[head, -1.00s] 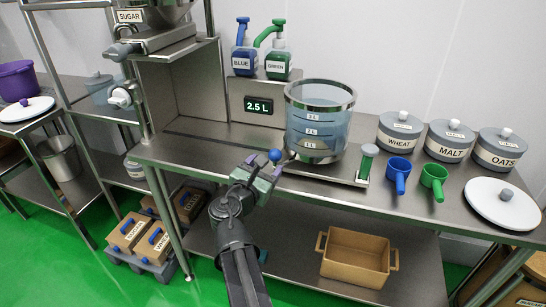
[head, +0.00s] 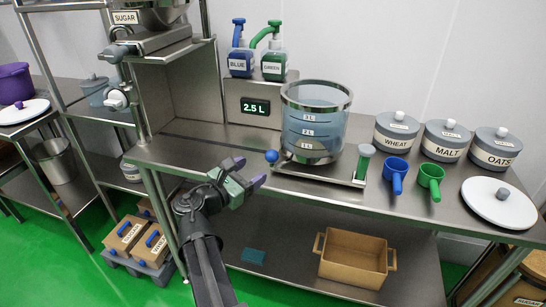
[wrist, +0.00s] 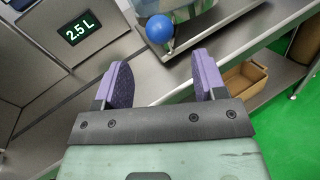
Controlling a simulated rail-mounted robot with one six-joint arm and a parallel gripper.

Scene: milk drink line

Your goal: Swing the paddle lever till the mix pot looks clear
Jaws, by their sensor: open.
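The mix pot (head: 316,125) is a see-through vessel with a steel rim and litre marks, standing on a low steel base on the bench. Its contents look pale blue and translucent; I see no clumps or streaks. The paddle lever's blue ball knob (head: 272,156) sticks out at the base's left front. In the wrist view the knob (wrist: 159,29) lies beyond the fingertips, near the middle of the gap. My gripper (head: 250,173) is open and empty, in front of and below the knob, apart from it.
A display (head: 255,107) reads 2.5 L behind the pot. Blue (head: 241,63) and green (head: 273,66) pump bottles stand above it. A tan bin (head: 354,258) sits below.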

